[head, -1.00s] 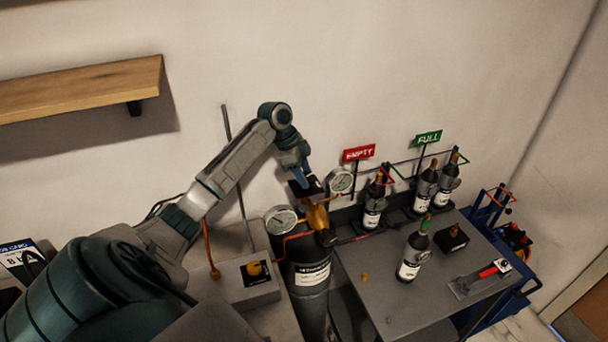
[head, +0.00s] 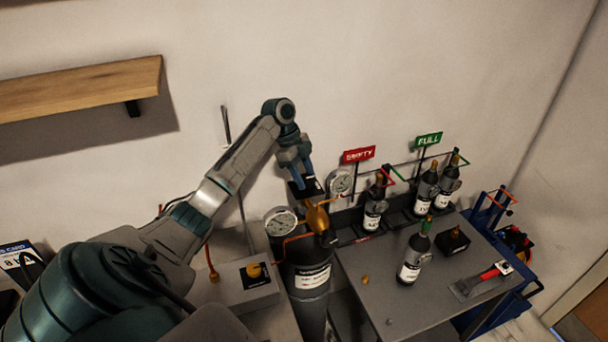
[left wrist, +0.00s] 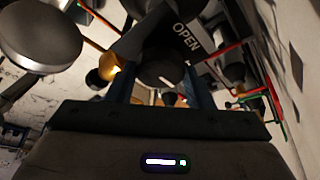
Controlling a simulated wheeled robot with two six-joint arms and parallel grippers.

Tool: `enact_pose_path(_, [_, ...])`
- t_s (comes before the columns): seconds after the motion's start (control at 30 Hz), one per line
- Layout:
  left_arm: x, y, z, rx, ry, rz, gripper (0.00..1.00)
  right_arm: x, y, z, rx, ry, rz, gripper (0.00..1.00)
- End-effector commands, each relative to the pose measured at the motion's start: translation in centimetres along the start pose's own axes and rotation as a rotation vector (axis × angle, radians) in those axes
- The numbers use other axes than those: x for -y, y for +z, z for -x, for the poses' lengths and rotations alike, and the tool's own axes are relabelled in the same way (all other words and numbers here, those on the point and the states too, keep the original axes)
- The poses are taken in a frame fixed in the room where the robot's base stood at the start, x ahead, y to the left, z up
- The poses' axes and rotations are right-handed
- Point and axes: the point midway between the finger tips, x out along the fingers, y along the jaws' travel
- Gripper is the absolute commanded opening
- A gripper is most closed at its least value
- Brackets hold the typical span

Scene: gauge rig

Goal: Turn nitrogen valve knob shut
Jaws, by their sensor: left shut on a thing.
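A black valve knob (left wrist: 160,70) with a white mark sits in front of a dark plate marked OPEN (left wrist: 186,38) in the left wrist view. My left gripper (left wrist: 160,88) is shut on the knob, with one blue finger on each side of it. In the head view my left gripper (head: 303,178) points down at the black plate on top of the brass regulator (head: 317,217). The regulator stands on a dark labelled cylinder (head: 308,290). The gripper mostly hides the knob in the head view. My right gripper is not in view.
Round gauges flank the regulator, one left (head: 280,221) and one right (head: 340,183). A grey bench (head: 385,300) at right holds several bottles, near the EMPTY sign (head: 358,155) and FULL sign (head: 428,140).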

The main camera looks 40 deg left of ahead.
Motion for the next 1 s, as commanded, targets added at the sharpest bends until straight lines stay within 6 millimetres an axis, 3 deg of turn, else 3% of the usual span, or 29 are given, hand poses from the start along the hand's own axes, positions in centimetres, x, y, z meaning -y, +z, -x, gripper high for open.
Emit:
enact_pose_path(0.1, [0.1, -0.1, 0.2, 0.0, -0.005, -0.002, 0.24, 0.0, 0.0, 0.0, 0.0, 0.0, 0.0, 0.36])
enact_pose_path(0.13, [0.1, -0.1, 0.2, 0.0, -0.005, -0.002, 0.51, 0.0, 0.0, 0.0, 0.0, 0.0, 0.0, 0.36])
enact_pose_path(0.23, [0.1, -0.1, 0.2, 0.0, -0.004, -0.002, 0.69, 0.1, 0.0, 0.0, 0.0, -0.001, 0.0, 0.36])
enact_pose_path(0.53, [0.1, 0.0, 0.2, 0.0, -0.002, -0.001, 0.69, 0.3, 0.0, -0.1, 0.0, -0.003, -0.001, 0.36])
enact_pose_path(0.67, [0.1, 0.1, 1.2, 0.002, -0.005, -0.001, 0.69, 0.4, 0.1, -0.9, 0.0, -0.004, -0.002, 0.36])
enact_pose_path(0.87, [0.1, 0.2, 5.0, 0.001, -0.008, -0.002, 0.69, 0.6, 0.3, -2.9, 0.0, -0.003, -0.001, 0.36])
enact_pose_path(1.0, [0.1, -0.1, 8.7, 0.0, -0.004, -0.001, 0.69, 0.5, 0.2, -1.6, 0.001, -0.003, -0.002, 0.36])
